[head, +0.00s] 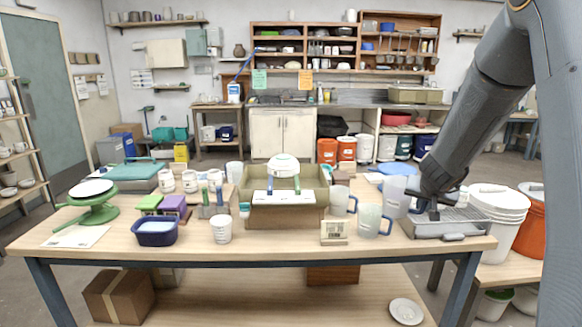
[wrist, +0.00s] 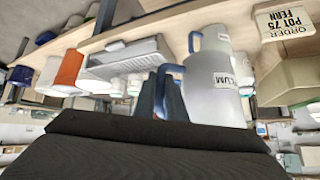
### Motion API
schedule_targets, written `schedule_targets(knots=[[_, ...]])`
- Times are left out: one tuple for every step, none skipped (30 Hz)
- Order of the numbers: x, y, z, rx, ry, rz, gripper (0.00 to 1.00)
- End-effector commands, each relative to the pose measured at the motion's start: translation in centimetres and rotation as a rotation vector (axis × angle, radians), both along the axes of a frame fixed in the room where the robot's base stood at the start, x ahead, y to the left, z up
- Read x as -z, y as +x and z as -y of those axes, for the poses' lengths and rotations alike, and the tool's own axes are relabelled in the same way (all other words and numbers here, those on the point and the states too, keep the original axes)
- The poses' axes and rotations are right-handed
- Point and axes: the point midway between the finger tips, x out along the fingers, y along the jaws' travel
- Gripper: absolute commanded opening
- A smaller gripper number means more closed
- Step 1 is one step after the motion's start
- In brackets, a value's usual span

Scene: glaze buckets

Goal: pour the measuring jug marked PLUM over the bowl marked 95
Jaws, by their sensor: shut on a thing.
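The frosted jug (wrist: 212,95) close in the wrist view has a label ending in LUM, partly cut off, and a blue-grey handle. In the head view this jug (head: 395,194) looks upright at the right of the table. My gripper (head: 432,210) is at its right side, shut on its handle; my gripper's dark fingers (wrist: 166,100) also show in the wrist view. I cannot tell whether the jug touches the table. No marking 95 is readable. A pale bowl with a dark rim (head: 91,190) sits on a green stand at the left.
Two more jugs (head: 375,220) (head: 341,200) stand just left. A wire-topped tray (head: 450,222) lies under my gripper. A box basin (head: 285,217) with a white domed thing (head: 283,165) fills the middle; cups and a blue tub (head: 156,232) stand left.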

Motion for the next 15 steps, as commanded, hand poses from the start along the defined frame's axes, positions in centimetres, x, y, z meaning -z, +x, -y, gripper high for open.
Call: schedule_targets(knots=[[-0.1, 0.1, 0.0, 0.001, -0.001, 0.003, 0.00], [-0.1, 0.1, 0.0, 0.001, -0.001, 0.003, 0.00], [0.2, 0.0, -0.3, -0.001, 0.000, 0.001, 0.00], [0.5, -0.1, -0.7, -0.001, -0.001, -0.001, 0.00], [0.8, -0.2, -1.0, -0.003, -0.002, -0.003, 0.00], [1.1, -0.3, -1.4, -0.004, -0.001, -0.003, 0.00], [1.4, -0.4, -1.7, -0.004, 0.000, -0.004, 0.00], [1.7, -0.5, -2.0, -0.004, 0.001, -0.006, 0.00], [2.1, -0.7, -2.5, -0.004, 0.000, -0.008, 0.00], [2.4, -0.8, -2.8, -0.003, -0.001, -0.008, 0.00], [2.6, -0.9, -3.1, -0.003, 0.000, -0.009, 0.00], [3.1, -1.1, -3.7, -0.006, 0.000, -0.011, 0.00], [3.5, -1.3, -4.1, -0.006, 0.000, -0.012, 0.00], [3.8, -1.5, -4.6, -0.007, -0.001, -0.013, 0.00], [4.4, -1.7, -5.3, -0.010, 0.000, -0.014, 0.00]])
